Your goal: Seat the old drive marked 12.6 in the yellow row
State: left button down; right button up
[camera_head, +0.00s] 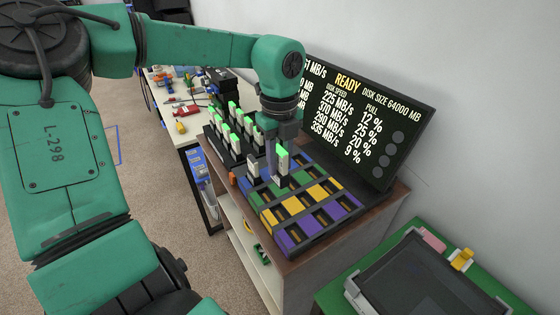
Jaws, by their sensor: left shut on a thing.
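My left gripper (277,158) points down over the coloured slot board and is shut on a drive (283,157) with a bright green end. The drive is upright at the back part of the board, and its lower end is by a dark slot base. I cannot tell whether it is fully in the slot. A paler drive (253,167) stands just left of it. The markings on the drives are too small to read. My right gripper is not in view.
A dark rack (228,150) of several green-topped drives stands behind and left of the board. A screen (365,118) reading READY leans behind the board. A worktable (185,112) with tools is further back. A green table (335,290) with a dark device is at lower right.

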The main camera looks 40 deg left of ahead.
aim_at(280, 178)
pick_arm(q)
notch_tip(280, 178, down, 12)
jog(key=b, duration=1)
jog(key=shift+f+b, duration=0.25)
jog(key=shift+b, duration=0.15)
jog(key=shift+f, duration=0.2)
jog(key=c, duration=0.8)
grip_release()
jog(key=shift+o, duration=0.2)
jog(key=o, duration=0.6)
jog(key=shift+c, duration=0.2)
notch_tip(280, 178, up, 8)
jog(key=p, duration=0.5)
jog(key=shift+r+p, duration=0.2)
jog(key=shift+p, duration=0.1)
jog(key=shift+f, duration=0.15)
